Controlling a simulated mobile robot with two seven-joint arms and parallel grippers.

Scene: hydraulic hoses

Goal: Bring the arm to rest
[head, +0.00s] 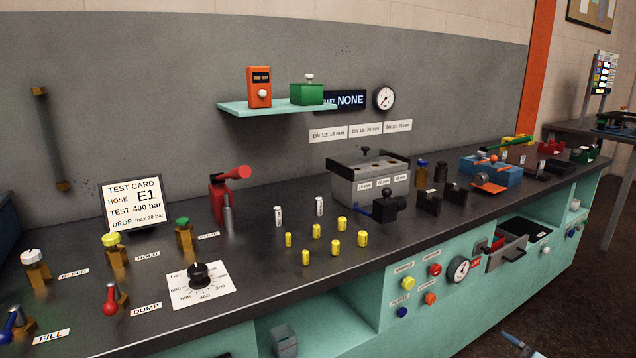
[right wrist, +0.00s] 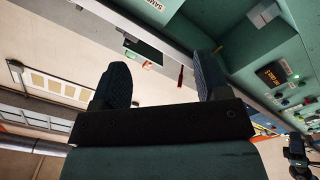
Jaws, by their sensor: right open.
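My right gripper (right wrist: 163,75) shows in the right wrist view with its two dark fingers spread wide apart. Nothing is between them, and they touch nothing that I can see. Beyond the fingers are the teal bench front and the pale wall, seen at a steep tilt. At the bottom edge of the head view a small blue and grey part shows in front of the bench; I cannot tell what it is. My left gripper does not show in either view.
The dark bench top (head: 262,262) carries valves, a test card (head: 133,204), a red hand pump (head: 222,196), several yellow fittings and a grey block (head: 368,182). An open drawer (head: 507,250) juts from the teal front. Dark floor (head: 580,310) at lower right is clear.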

